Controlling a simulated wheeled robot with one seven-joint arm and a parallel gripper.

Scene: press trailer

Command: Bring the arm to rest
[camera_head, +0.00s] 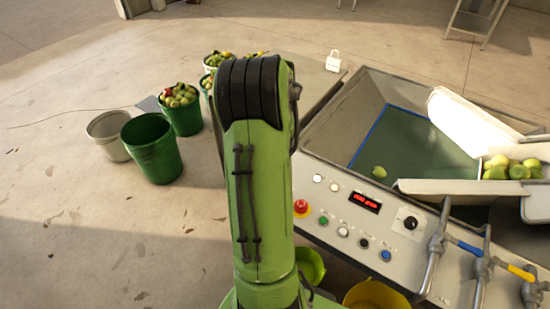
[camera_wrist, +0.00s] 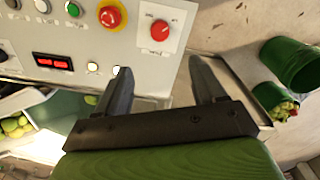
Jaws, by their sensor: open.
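My gripper (camera_wrist: 161,66) shows in the wrist view with its two dark fingers spread apart and nothing between them. It faces the grey control panel (camera_wrist: 140,52), and the left fingertip overlaps the panel near a white button; I cannot tell whether it touches. A red mushroom button (camera_wrist: 110,17) and a red rotary knob (camera_wrist: 159,29) are on the panel above the fingers. In the head view my green arm stands upright in the middle, left of the panel (camera_head: 330,242), and hides part of it; the gripper itself is hidden there.
The press trailer's open tub (camera_head: 410,145) holds a loose fruit (camera_head: 379,172), with a fruit-filled chute (camera_head: 515,170) at right. Green buckets (camera_head: 150,150) and a grey bucket (camera_head: 108,135) stand at left. A yellow bucket (camera_head: 376,296) stands below the panel. The left foreground floor is clear.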

